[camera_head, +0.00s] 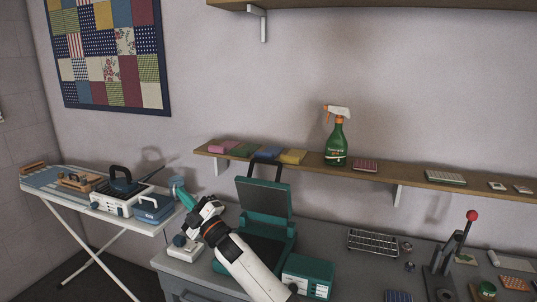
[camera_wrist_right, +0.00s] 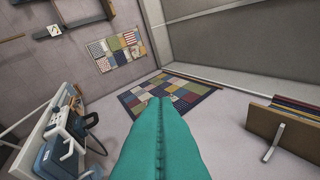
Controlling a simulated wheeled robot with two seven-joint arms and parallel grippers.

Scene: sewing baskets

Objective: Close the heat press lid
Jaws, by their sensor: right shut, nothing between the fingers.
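The heat press (camera_head: 264,246) is teal and stands on the grey workbench. Its lid (camera_head: 263,199) is raised and stands nearly upright, with a dark plate facing forward and a black handle (camera_head: 266,164) at the top. My right gripper (camera_head: 179,184) is left of the lid, apart from it, with its teal fingers pointing up and left. Its fingers are shut and empty; they also fill the lower middle of the right wrist view (camera_wrist_right: 159,105). My white right arm crosses in front of the press base and hides part of it. My left gripper is out of view.
A teal control box (camera_head: 308,276) sits right of the press. An ironing board (camera_head: 60,198) with irons stands at left. A wall shelf (camera_head: 400,182) with a spray bottle (camera_head: 336,142) runs behind. A wire rack (camera_head: 373,242) and lever press (camera_head: 446,262) are at right.

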